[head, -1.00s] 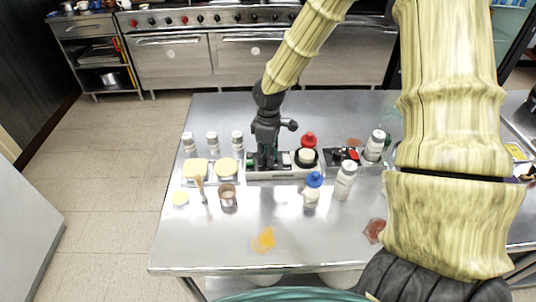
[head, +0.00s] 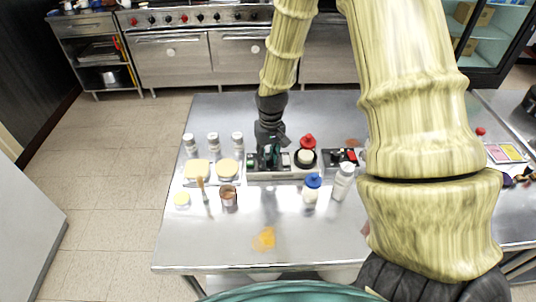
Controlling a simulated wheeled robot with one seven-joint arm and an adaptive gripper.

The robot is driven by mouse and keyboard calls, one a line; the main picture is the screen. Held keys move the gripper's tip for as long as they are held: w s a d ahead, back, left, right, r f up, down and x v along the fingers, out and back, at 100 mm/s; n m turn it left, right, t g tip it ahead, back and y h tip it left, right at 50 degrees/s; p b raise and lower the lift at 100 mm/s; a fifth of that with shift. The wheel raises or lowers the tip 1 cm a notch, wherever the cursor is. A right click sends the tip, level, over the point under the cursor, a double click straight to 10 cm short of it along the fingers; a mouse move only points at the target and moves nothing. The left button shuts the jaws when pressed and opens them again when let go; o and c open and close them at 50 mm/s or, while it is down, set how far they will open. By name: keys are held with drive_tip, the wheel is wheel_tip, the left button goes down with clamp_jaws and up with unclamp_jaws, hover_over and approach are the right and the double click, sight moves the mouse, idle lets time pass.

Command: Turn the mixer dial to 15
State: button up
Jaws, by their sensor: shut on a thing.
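A long, pale grey control panel (head: 284,175) lies on the steel table, right of two food-topped trays. My gripper (head: 268,164) points down onto the left half of this panel. Its jaws are shut on a small part there, apparently the mixer dial, which the dark fingers hide. No scale or number can be read, so I cannot tell the dial's setting. A green part shows at the panel's left end. A round black piece with a cream top (head: 305,157) sits at the panel's right end.
A red-capped bottle (head: 308,142) stands just behind the panel. A blue-capped bottle (head: 312,188) and a white shaker (head: 343,182) stand in front right. A black box with a red button (head: 351,155) is at right. A metal cup (head: 228,196) is front left.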

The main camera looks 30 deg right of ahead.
drive_tip(key=m+p, duration=0.1)
drive_tip(key=m, duration=0.6)
drive_tip(key=shift+w+d+r+p, duration=0.1)
drive_tip(key=shift+p, duration=0.2)
drive_tip(key=m+p, duration=0.1)
drive_tip(key=m, duration=0.3)
drive_tip(key=m+p, duration=0.1)
drive_tip(key=m, duration=0.2)
drive_tip(key=shift+m+h, duration=0.3)
drive_tip(key=shift+m, duration=0.1)
drive_tip(key=m+p, duration=0.2)
drive_tip(key=m, duration=0.3)
drive_tip(key=shift+r+p, duration=0.1)
drive_tip(key=shift+p, duration=0.2)
drive_tip(key=shift+m+p, duration=0.95)
drive_tip(key=shift+m, duration=0.95)
drive_tip(key=o, duration=1.1)
drive_tip(key=shift+f, duration=0.25)
drive_tip(key=shift+c, duration=0.2)
